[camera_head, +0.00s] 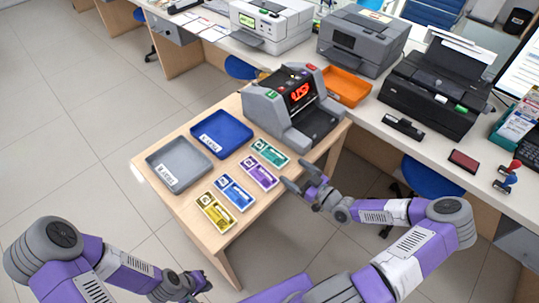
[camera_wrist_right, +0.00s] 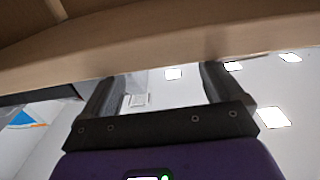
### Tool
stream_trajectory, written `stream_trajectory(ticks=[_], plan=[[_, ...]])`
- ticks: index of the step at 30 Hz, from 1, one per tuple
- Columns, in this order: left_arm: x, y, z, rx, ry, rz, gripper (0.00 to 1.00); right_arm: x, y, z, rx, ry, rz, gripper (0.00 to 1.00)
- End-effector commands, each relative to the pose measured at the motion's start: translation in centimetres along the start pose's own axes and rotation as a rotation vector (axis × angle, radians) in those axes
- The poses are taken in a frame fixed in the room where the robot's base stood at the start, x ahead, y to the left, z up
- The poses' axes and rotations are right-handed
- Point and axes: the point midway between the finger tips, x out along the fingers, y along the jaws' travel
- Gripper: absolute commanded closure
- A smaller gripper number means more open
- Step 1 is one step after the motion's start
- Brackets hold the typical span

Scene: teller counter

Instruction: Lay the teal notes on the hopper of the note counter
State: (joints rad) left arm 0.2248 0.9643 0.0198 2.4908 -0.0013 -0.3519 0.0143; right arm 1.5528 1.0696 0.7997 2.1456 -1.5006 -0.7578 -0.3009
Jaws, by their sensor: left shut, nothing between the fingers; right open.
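The teal notes (camera_head: 270,152) lie flat on the wooden table, just in front of the note counter. The grey note counter (camera_head: 262,108) stands at the table's back, with a lit red display and a dark bed (camera_head: 318,122) at its right. My right gripper (camera_head: 302,178) is open and empty at the table's right edge, to the right of and nearer than the teal notes. The right wrist view shows its two fingers (camera_wrist_right: 157,88) apart with nothing between them. My left gripper (camera_head: 200,283) is shut and empty, low in front of the table.
Purple (camera_head: 259,172), blue (camera_head: 235,193) and yellow notes (camera_head: 215,212) lie in a row nearer me. A grey tray (camera_head: 158,160) and a blue tray (camera_head: 212,118) stand left. An orange tray (camera_head: 347,80) and printers stand behind. A wooden edge (camera_wrist_right: 150,50) crosses the right wrist view.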

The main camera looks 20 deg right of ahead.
Motion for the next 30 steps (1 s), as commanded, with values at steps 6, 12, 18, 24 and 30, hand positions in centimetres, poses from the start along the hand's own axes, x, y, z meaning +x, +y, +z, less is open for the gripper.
stream_trajectory(ticks=[6, 12, 18, 24, 30], plan=[[0.9, -0.3, 0.0, 0.000, 0.000, 0.000, 1.00, 3.3, 0.1, 0.2, 0.001, 0.001, -0.001, 0.06], [0.9, -0.4, 0.0, 0.000, 0.000, 0.000, 1.00, 4.1, 0.1, 0.1, 0.002, 0.000, 0.000, 0.06], [0.9, -0.3, 0.0, 0.000, 0.000, 0.000, 1.00, 4.1, 0.1, 0.1, 0.002, -0.001, 0.000, 0.17], [0.9, -0.3, 0.0, 0.000, 0.000, 0.000, 1.00, 4.0, 0.1, 0.1, 0.002, -0.001, 0.000, 0.48], [0.9, -0.3, 0.0, 0.000, 0.000, 0.000, 1.00, 4.0, 0.1, 0.1, 0.001, 0.000, 0.000, 0.74]])
